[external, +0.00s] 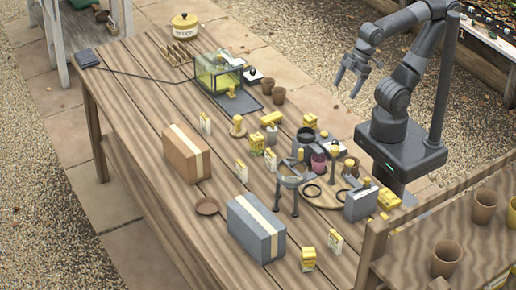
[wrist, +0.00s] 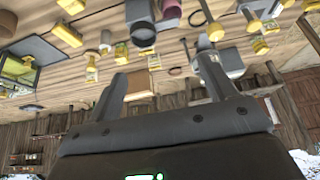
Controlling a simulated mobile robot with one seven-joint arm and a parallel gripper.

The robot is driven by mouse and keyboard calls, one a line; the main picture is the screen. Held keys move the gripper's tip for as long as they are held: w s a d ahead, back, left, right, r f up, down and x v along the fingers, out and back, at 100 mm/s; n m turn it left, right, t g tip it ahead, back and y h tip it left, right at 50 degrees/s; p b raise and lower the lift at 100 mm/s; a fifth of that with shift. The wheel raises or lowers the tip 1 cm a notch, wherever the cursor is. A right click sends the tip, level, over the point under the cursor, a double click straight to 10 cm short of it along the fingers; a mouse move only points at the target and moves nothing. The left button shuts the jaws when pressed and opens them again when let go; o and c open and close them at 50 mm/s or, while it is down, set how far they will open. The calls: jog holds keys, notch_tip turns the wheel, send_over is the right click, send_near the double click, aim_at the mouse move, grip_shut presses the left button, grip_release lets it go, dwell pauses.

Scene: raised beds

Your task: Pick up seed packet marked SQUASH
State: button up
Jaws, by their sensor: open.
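Several small yellow and white packets stand or lie on the wooden table, and their print is too small to read, so I cannot tell which one is marked SQUASH. Among them are a white-and-yellow packet (external: 205,123), another packet (external: 242,172), a packet near the front (external: 335,241) and a yellow packet (external: 308,259). My gripper (external: 352,76) is open and empty, raised beyond the table's right edge and apart from every packet. In the wrist view my gripper (wrist: 162,85) shows its two fingers spread, with a yellow packet (wrist: 66,36) on the table beyond them.
A brown box (external: 181,155) and a grey box (external: 248,232) stand on the table (external: 140,90). A glass tank (external: 215,73), brown pots (external: 278,95) and a cluster of dark containers (external: 304,141) crowd its right side. A wooden shelf (external: 440,235) stands at right.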

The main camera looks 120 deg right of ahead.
jog(key=shift+w, duration=0.1)
jog(key=w+d+r+g, duration=0.1)
jog(key=w+d, duration=0.3)
jog(key=w, duration=0.3)
jog(key=w+d+r+g+h, duration=0.1)
jog(key=w+d+r, duration=0.15)
jog(key=w, duration=0.45)
jog(key=w+d+g, duration=0.1)
jog(key=w+d, duration=0.4)
jog(key=w, duration=0.2)
jog(key=g+y, duration=0.1)
jog(key=g, duration=0.2)
send_over(205, 123)
jog(key=d, duration=0.2)
jog(key=f, duration=2.1)
jog(key=shift+s+a, duration=0.15)
jog(key=shift+s, duration=0.2)
notch_tip(205, 123, down, 4)
jog(key=shift+f, duration=0.25)
jog(key=shift+s+f, duration=0.1)
jog(key=shift+f, duration=3)
jog(key=c, duration=1)
